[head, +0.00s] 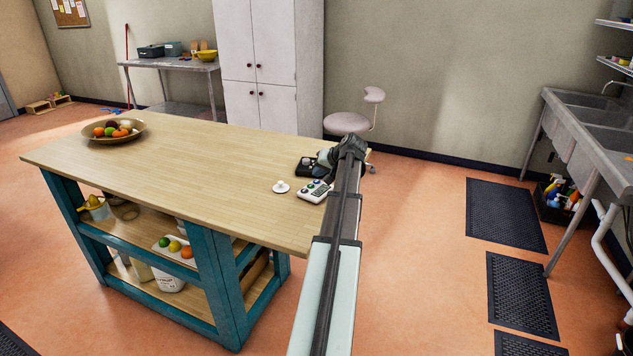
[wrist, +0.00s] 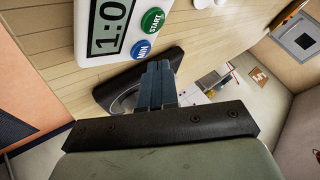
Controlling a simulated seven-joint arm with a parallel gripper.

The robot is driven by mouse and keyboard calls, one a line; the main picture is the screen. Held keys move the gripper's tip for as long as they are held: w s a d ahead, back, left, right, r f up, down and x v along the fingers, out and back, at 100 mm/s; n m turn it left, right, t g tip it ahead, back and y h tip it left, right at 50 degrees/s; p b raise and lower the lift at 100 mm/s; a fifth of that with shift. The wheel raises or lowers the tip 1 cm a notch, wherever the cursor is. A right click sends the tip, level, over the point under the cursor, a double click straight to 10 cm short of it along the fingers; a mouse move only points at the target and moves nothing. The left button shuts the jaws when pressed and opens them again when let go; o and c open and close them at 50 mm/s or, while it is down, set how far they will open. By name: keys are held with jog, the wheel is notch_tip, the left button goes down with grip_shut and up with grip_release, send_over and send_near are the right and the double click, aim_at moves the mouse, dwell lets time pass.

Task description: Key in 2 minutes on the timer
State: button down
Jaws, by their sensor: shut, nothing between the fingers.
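The timer (head: 314,191) is a white device with a display and coloured buttons, near the right end of the wooden island top. In the wrist view the timer (wrist: 122,20) is cut off by the top edge. Its display reads "1:0", with the rest out of frame. A green START button (wrist: 152,20) and a blue MIN button (wrist: 141,49) show. My gripper (head: 325,157) is just beyond the timer in the head view. In the wrist view its fingers (wrist: 157,70) are together and empty, close to the MIN button. I cannot tell whether they touch it.
A black device (head: 308,168) lies behind the timer, close to my gripper; it also shows in the wrist view (wrist: 116,91). A small white round object (head: 281,187) lies left of the timer. A fruit bowl (head: 86,135) stands at the far left. The island's middle is clear.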

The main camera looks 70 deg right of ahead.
aim_at(319, 182)
jog(key=shift+r, duration=0.2)
jog(key=shift+r, duration=2.95)
dwell(0.6)
jog(key=shift+f, duration=3)
jog(key=shift+f, duration=0.15)
dwell(0.3)
jog(key=shift+f, duration=0.35)
dwell(0.5)
